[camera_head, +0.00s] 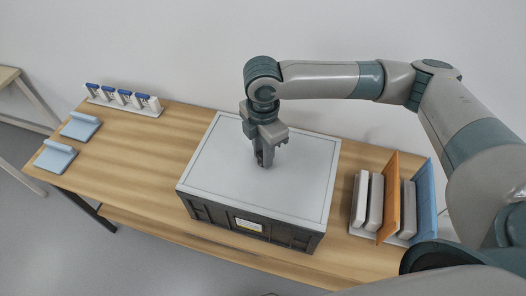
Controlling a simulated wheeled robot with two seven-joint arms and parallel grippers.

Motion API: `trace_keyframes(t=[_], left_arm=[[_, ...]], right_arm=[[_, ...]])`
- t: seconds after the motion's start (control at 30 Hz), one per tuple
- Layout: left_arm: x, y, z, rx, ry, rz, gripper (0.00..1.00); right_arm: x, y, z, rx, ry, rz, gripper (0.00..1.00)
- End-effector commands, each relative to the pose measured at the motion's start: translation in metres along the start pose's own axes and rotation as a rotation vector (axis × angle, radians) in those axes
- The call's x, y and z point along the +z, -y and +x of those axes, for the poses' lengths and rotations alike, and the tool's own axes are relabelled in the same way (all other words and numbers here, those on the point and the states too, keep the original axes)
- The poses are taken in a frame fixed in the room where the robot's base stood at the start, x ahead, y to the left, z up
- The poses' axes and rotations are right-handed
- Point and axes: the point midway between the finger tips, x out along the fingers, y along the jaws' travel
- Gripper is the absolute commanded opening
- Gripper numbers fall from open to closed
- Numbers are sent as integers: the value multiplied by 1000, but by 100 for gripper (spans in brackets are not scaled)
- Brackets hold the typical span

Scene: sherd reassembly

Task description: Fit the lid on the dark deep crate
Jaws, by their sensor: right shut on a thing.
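The dark deep crate (275,232) stands on the middle of the wooden table, with a pale label on its front wall. The light grey lid (225,165) lies over the crate's top and covers its opening. Its edges look roughly in line with the crate's walls; I cannot tell if it is fully seated. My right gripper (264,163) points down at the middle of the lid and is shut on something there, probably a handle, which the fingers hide. My left gripper is not in view.
A rack (379,205) with grey pieces and orange and blue panels stands close to the crate's right. Two light blue holders (55,157) and a white stand with blue-topped pieces (124,100) are at the left. The table (150,160) left of the crate is clear.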

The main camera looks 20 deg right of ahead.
Motion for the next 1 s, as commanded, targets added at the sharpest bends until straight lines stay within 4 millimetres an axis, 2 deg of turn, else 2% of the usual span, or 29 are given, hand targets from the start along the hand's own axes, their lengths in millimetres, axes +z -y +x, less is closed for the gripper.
trace_keyframes(t=[0.03, 0.1, 0.13, 0.47, 0.63, 0.77, 1.0], left_arm=[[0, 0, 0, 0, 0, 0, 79], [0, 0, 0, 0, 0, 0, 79], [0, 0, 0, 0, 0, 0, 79], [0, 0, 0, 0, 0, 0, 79], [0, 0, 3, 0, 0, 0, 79], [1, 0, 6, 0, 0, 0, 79], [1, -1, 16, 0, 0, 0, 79]], right_arm=[[0, 0, 0, 1, 0, 0, 28], [0, 0, 0, 1, 0, 0, 45], [0, 0, 0, 1, 0, 0, 47], [0, 0, -1, 0, 0, 0, 47], [0, -1, -8, 2, 0, 0, 47], [0, -1, -22, 4, 0, 0, 47], [0, -1, -64, 6, 0, -1, 47]])
